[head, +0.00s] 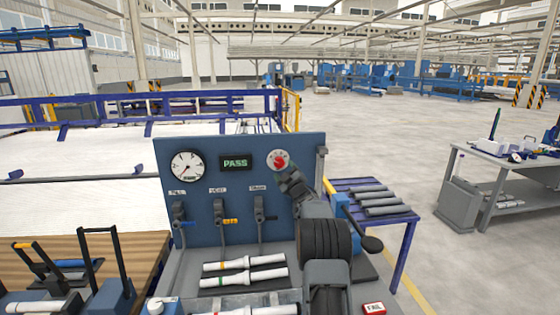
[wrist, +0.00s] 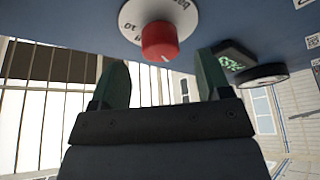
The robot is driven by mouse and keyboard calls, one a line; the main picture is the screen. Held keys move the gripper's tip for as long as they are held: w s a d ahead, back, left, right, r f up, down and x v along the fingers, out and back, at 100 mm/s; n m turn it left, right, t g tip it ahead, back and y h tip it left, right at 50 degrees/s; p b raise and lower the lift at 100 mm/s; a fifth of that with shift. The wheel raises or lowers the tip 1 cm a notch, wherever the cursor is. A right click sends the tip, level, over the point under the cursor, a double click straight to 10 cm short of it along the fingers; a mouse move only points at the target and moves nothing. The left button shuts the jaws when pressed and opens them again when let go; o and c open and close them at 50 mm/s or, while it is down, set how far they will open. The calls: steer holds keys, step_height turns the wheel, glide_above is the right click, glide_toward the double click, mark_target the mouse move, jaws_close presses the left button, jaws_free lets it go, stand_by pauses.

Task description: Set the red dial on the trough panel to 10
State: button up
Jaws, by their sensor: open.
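The red dial (head: 280,161) sits on a round white scale plate at the upper right of the blue trough panel (head: 222,137). In the wrist view the red dial (wrist: 160,42) stands out from the plate, and a "10" is readable on the plate's left side. The dial's exact setting is too small to tell. My gripper (head: 286,176) is just in front of and below the dial in the head view. In the wrist view my gripper (wrist: 161,72) is open, with one green finger on each side of the dial's line. The fingers appear empty and apart from the dial.
A green PASS display (head: 236,162) and a round gauge (head: 187,166) are left of the dial. Several levers (head: 219,212) hang below them. White pipes (head: 243,262) lie in front of the panel. A blue table (head: 398,218) with grey pipes stands at the right.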

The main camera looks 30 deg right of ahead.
mark_target(281, 165)
steer(key=shift+p+x, duration=1)
steer(key=shift+x, duration=1.5)
steer(key=c, duration=0.9)
steer(key=shift+f, duration=0.1)
steer(key=shift+b, duration=0.3)
